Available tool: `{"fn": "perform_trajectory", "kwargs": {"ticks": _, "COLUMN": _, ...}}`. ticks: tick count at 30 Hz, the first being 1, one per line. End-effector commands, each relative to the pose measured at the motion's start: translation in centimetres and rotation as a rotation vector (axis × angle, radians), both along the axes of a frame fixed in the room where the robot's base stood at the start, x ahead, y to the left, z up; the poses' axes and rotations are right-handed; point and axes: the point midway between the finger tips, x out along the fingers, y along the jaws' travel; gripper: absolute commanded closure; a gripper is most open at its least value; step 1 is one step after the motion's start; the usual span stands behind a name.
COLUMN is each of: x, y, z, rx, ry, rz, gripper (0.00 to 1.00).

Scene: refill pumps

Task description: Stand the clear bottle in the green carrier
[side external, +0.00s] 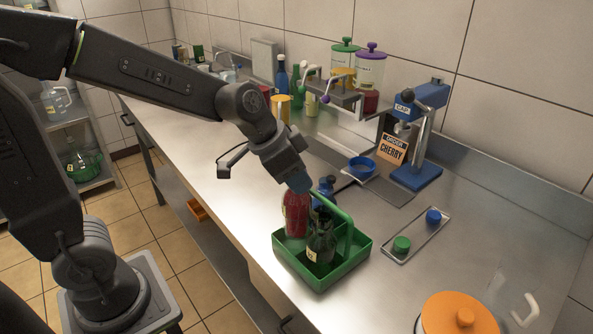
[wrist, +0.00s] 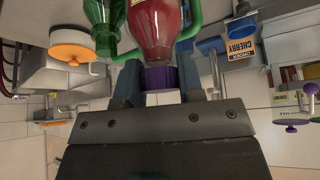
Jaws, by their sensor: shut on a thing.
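The clear bottle, filled with red (side external: 296,215), is upright at the back left of the green carrier (side external: 318,284); I cannot tell whether its base rests on the carrier floor. In the wrist view the red-filled bottle (wrist: 157,30) has a purple cap (wrist: 159,79) between my fingers. My gripper (side external: 299,184) is shut on the bottle's top from above; it also shows in the wrist view (wrist: 158,88). A dark green bottle (side external: 321,243) stands in the carrier beside it, in front of the handle (side external: 347,235).
A small tray (side external: 419,240) with a green cap (side external: 401,243) and a blue cap (side external: 433,216) lies right of the carrier. A blue capping press (side external: 415,176), a CHERRY order sign (side external: 393,150) and a blue ring (side external: 361,167) stand behind. An orange-lidded container (side external: 459,316) is front right.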

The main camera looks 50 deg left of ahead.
Motion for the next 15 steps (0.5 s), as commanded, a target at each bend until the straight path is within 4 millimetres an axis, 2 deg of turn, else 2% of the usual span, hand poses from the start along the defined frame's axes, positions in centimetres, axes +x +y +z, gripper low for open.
{"fn": "perform_trajectory", "kwargs": {"ticks": 9, "x": 0.06, "y": 0.03, "z": 0.11, "rx": -0.001, "ry": -0.003, "rz": 0.001, "gripper": 1.0}}
{"fn": "perform_trajectory", "kwargs": {"ticks": 15, "x": 0.08, "y": 0.0, "z": -0.61, "rx": -0.001, "ry": -0.003, "rz": 0.0, "gripper": 1.0}}
